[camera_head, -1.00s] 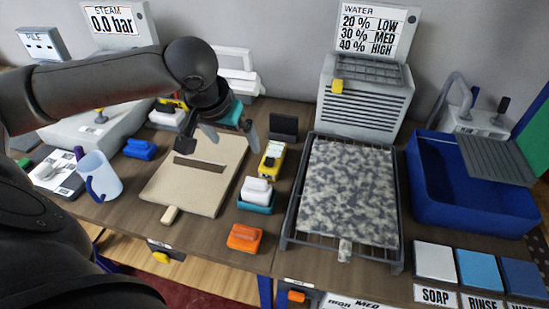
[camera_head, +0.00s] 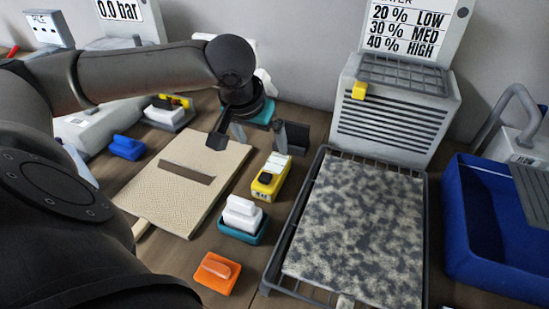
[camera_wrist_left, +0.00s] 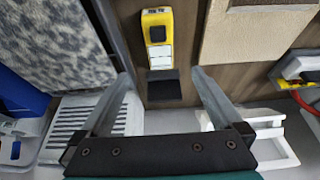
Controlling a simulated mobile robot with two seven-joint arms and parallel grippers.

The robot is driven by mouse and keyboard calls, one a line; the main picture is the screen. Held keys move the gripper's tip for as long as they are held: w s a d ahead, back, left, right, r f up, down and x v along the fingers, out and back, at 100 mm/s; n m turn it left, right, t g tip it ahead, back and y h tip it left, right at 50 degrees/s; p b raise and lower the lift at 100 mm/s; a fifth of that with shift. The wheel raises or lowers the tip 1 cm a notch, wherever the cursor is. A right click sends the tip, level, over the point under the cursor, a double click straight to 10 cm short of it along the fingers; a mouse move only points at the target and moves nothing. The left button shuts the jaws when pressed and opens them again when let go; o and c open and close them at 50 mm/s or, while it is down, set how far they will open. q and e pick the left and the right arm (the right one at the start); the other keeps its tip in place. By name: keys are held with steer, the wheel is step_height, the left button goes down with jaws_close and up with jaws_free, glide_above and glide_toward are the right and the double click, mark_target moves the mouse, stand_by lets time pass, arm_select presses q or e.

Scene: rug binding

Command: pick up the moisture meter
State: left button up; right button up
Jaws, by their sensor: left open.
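The moisture meter appears to be the yellow device (camera_head: 271,178) with a pale label and a dark knob, lying on the brown table between the beige board and the grey rack. In the left wrist view the yellow device (camera_wrist_left: 157,38) lies ahead of the fingers, roughly centred between them. My left gripper (camera_head: 250,138) is open and empty, above and just behind the device in the head view. The open left fingers also show in the wrist view (camera_wrist_left: 160,76), with nothing between them touching. My right gripper is in neither view.
A dark block (camera_head: 298,138) stands just behind the meter. A white block in a teal tray (camera_head: 240,236) is in front of it. The beige board (camera_head: 207,155) lies left, the rack with a speckled rug (camera_head: 358,228) right. An orange block (camera_head: 217,272) sits at the front.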

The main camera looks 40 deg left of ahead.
mark_target(272, 170)
arm_select(q)
steer(key=b+x, duration=0.3)
steer(key=x, duration=0.7)
steer(key=shift+f, duration=0.3)
steer(key=b+x, duration=0.2)
steer(key=x, duration=0.2)
steer(key=shift+f, duration=0.15)
steer(key=shift+w+f, duration=0.25)
steer(key=shift+f, duration=0.15)
steer(key=shift+c, duration=1.3)
steer(key=c, duration=1.3)
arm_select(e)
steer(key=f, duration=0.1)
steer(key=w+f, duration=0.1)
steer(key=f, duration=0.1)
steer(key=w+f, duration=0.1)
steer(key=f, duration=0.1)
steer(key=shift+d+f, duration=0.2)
